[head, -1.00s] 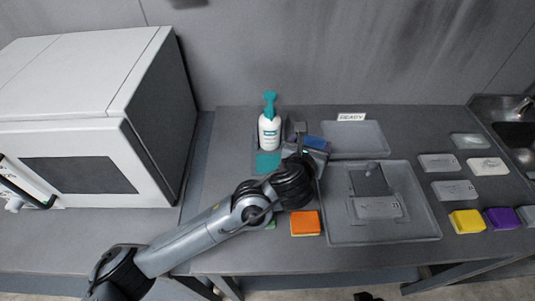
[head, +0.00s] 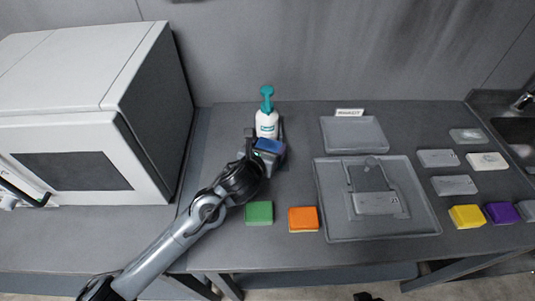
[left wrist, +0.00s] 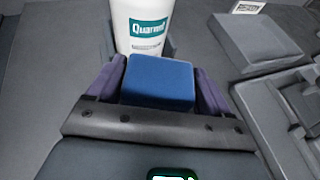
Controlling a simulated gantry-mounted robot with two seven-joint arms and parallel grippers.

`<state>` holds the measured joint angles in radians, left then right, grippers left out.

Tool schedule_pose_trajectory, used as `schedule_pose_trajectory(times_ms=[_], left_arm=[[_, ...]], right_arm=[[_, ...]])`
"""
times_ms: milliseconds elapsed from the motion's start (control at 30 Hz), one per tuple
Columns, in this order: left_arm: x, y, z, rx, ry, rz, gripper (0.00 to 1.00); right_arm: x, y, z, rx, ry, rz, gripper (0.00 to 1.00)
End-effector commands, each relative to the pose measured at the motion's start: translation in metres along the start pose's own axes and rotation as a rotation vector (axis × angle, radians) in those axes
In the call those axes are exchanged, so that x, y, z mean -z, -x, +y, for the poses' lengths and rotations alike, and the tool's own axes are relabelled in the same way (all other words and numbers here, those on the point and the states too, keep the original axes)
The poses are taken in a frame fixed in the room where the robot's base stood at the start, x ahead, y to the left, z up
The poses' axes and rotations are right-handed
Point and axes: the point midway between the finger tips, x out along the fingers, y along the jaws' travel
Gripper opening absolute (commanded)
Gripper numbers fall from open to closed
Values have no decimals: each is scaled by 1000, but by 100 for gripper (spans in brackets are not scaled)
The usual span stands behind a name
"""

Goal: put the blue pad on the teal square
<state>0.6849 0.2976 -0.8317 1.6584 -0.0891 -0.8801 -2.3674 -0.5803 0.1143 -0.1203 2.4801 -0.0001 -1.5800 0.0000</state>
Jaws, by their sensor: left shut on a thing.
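The blue pad (head: 269,145) is between the jaws of my left gripper (head: 267,151), just in front of the white pump bottle with a teal top (head: 267,122). In the left wrist view the blue pad (left wrist: 160,82) sits between the two purple-sided fingers, with the bottle (left wrist: 143,28) right behind it. My left gripper is shut on the pad. The teal square is not visible now; the gripper and pad cover its spot in front of the bottle. I cannot tell whether the pad touches it. My right gripper is in neither view.
Green (head: 259,213) and orange (head: 303,219) pads lie near the front edge. A large grey tray (head: 325,226) and a smaller raised tray (head: 353,134) are to the right. Yellow (head: 466,217) and purple (head: 502,213) pads lie far right. A white booth (head: 75,75) stands left.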

Motion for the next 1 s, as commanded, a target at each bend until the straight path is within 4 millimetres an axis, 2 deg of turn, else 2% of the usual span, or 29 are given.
schedule_pose_trajectory(times_ms=[33, 200, 633, 667, 700, 800, 1000], left_arm=[[10, -4, 0, 0, 3, 3, 46], [26, -11, 0, -1, 2, 1, 46], [30, -12, 0, -1, -1, 0, 46], [30, -12, 0, 0, 0, 0, 83], [29, -12, 0, 0, 0, 0, 89], [29, -12, 0, -1, 0, 0, 100], [29, -12, 0, 0, 1, 0, 100]], right_arm=[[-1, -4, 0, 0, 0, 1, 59], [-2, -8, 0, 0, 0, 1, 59], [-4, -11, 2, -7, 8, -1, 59], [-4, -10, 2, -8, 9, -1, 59], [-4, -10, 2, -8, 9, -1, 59], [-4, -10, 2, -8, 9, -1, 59], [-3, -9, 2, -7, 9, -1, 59]])
